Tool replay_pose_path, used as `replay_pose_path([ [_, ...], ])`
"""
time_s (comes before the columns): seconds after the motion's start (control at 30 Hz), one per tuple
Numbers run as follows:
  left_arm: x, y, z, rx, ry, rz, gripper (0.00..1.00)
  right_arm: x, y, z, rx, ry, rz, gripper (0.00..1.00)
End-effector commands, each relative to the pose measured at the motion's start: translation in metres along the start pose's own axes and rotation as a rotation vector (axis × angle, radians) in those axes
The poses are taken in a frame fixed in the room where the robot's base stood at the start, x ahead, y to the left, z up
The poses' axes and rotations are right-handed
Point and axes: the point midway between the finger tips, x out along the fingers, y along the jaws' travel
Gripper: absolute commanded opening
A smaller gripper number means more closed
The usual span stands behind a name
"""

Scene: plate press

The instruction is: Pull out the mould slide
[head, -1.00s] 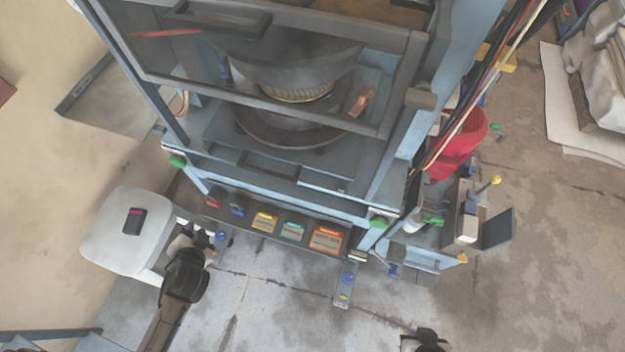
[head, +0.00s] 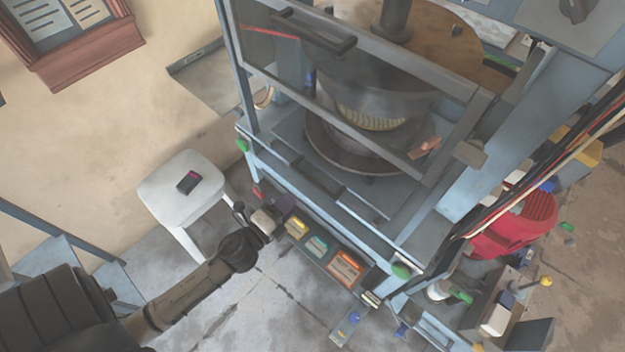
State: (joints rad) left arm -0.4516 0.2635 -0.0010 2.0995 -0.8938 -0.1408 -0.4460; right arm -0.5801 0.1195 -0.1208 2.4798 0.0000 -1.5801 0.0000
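The press stands right of centre in the head view. Its mould slide (head: 358,200) is a flat blue-grey plate with a dark bar handle (head: 308,180) on its front edge. It lies pushed in under the round dark mould (head: 375,95), behind the lowered guard frame (head: 375,120). My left gripper (head: 277,209) is in front of the press, low at the left end of the button panel, apart from the slide handle. Its fingers are too small and overlapped to tell whether they are open. My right gripper is out of view.
A panel with coloured blocks (head: 318,246) runs along the press front. A white stool (head: 182,185) with a dark handheld device (head: 188,182) stands left. Cables (head: 545,165) and a red bucket-like thing (head: 515,228) are at right.

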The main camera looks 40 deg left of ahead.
Motion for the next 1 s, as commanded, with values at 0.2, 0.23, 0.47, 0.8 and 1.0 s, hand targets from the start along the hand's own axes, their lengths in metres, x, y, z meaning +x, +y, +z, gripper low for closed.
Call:
replay_pose_path([
  [0.2,0.042,-0.001,0.001,0.002,0.0,-0.003,0.26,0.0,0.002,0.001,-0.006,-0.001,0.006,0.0],
  [0.23,0.047,-0.001,0.001,0.001,0.0,-0.002,0.26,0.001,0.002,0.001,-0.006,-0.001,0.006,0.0],
  [0.47,0.077,0.0,0.0,0.0,-0.001,0.0,0.26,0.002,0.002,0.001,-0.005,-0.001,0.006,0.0],
  [0.8,0.094,0.0,0.0,-0.002,-0.002,0.001,0.26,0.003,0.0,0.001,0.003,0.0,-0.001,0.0],
  [1.0,0.094,0.0,0.0,-0.002,-0.002,0.001,0.26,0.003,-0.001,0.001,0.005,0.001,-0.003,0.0],
])
